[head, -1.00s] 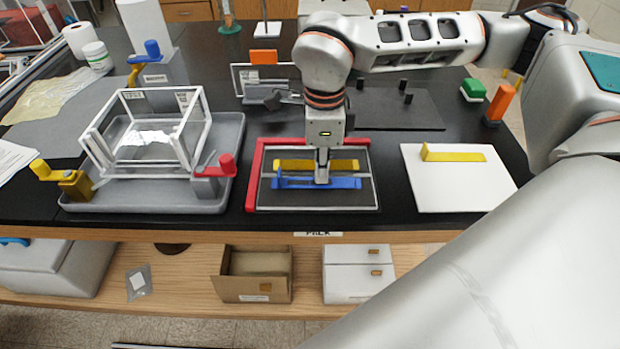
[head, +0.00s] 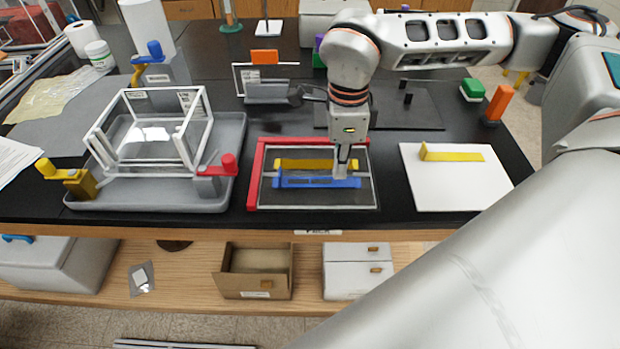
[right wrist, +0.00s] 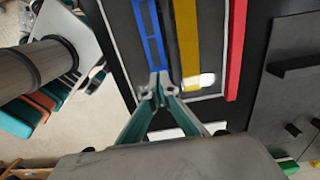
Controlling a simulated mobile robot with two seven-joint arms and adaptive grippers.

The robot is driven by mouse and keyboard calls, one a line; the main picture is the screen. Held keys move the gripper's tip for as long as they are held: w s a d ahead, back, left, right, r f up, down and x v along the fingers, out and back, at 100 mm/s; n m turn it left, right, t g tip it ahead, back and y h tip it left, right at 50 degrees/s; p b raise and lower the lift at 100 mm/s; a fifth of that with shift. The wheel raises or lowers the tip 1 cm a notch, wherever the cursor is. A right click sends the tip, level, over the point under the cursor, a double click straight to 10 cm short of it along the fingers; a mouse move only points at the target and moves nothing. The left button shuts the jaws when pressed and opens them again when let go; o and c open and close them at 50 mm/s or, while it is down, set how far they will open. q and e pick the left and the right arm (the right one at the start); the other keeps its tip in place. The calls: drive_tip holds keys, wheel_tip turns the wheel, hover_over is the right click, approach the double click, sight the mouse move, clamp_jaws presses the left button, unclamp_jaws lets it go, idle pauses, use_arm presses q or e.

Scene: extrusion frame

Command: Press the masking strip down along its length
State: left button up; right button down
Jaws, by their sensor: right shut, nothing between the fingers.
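A blue strip (head: 300,183) lies lengthwise on the dark panel (head: 330,198), which has a red edge along its left and far sides. A yellow strip (head: 300,163) lies parallel just behind it. I cannot tell for certain which is the masking strip. My right gripper (head: 341,176) points down, shut and empty, at the right part of the blue strip. In the right wrist view the closed fingertips (right wrist: 157,88) are at the near end of the blue strip (right wrist: 146,35); contact is unclear. The yellow strip (right wrist: 187,45) runs beside it. My left gripper is not visible.
Right of the panel is a white board (head: 450,195) with another yellow piece (head: 455,157). Left is a grey tray (head: 150,200) holding a white frame (head: 195,130) and clamps with red and yellow handles. A grey clamp (head: 268,92) stands behind the panel.

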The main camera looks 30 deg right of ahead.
sight(299, 181)
drive_tip(key=shift+s+d, duration=0.3)
drive_tip(key=shift+d, duration=0.15)
drive_tip(key=shift+f+b, duration=0.6)
drive_tip(key=shift+f, duration=0.45)
idle(1.0)
drive_tip(key=shift+r, duration=0.1)
drive_tip(key=shift+r+p, duration=0.8)
drive_tip(key=shift+r, duration=0.15)
drive_tip(key=shift+f, duration=0.1)
drive_tip(key=shift+a, duration=0.1)
drive_tip(key=shift+w+a+b, duration=0.2)
drive_tip(key=shift+w+a, duration=0.65)
drive_tip(key=shift+a, duration=0.5)
drive_tip(key=shift+w+a+b, duration=0.15)
drive_tip(key=shift+w+a, duration=0.65)
drive_tip(key=shift+a, duration=0.5)
drive_tip(key=shift+w+a+b, duration=0.2)
drive_tip(key=shift+w+a, duration=0.65)
drive_tip(key=shift+a, duration=0.5)
